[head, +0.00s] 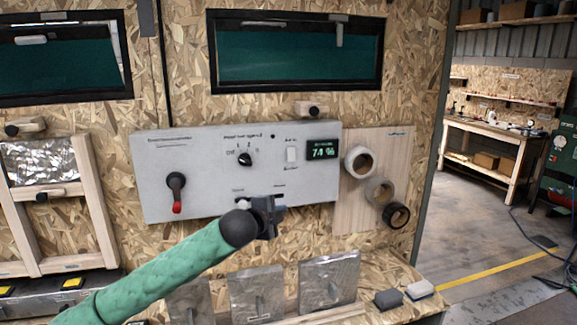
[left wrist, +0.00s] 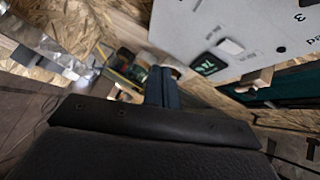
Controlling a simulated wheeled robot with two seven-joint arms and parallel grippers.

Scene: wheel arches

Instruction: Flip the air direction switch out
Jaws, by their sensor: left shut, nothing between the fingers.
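A pale grey control panel (head: 215,150) is fixed to the chipboard wall; it also shows at upper right in the left wrist view (left wrist: 190,22). It carries a black rotary knob (head: 246,159), a white rocker switch (head: 291,155), a lit display (head: 322,149) and a red-tipped lever (head: 176,193) hanging down. Small labels sit along the panel's lower edge; I cannot read which control is the air direction switch. My left gripper (head: 275,206) is shut and empty in front of the panel's lower edge, hiding part of it. Its fingers show in the left wrist view (left wrist: 161,88). My right gripper is out of view.
Tape rolls (head: 359,162) hang on a wooden board right of the panel. Metal-faced plates (head: 329,283) stand below on a ledge, with two small blocks (head: 388,299) at its right. A window (head: 296,52) is above. Open floor lies to the right.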

